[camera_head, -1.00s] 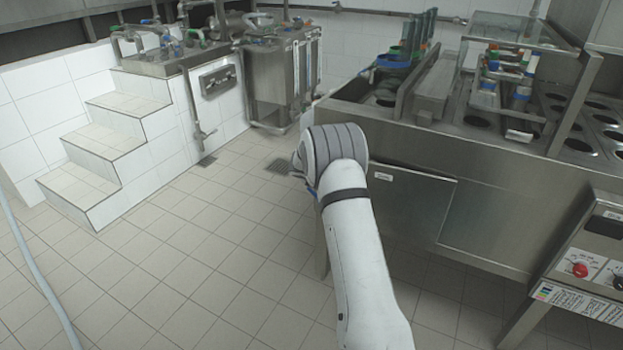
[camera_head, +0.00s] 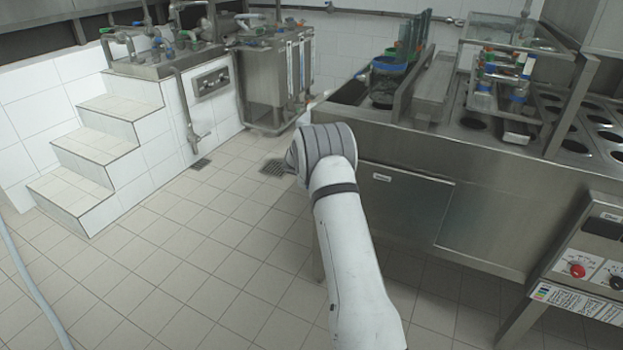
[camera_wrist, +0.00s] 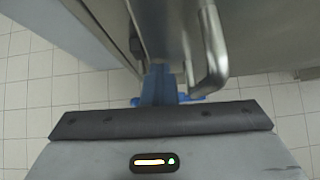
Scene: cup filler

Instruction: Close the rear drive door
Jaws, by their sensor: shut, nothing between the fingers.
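In the wrist view, my gripper (camera_wrist: 160,85) shows blue fingers pointing away from the camera, shut and empty. Just right of them is a curved metal handle (camera_wrist: 212,60) on a steel panel (camera_wrist: 260,35), which I take to be the rear drive door. The fingers are close beside the handle; whether they touch the panel cannot be told. A dark gap (camera_wrist: 136,45) and another steel edge lie left of the fingers. In the head view, my arm hides the gripper and handle at the machine's near left corner. A labelled steel front panel (camera_head: 405,205) shows right of the arm.
The steel machine (camera_head: 500,170) fills the right side, with a control box (camera_head: 590,265) at far right. White tiled steps (camera_head: 100,155) and a steel tank (camera_head: 275,85) stand at left and back. Tiled floor (camera_head: 215,245) is free left of the arm. A pale hose (camera_head: 35,285) lies at far left.

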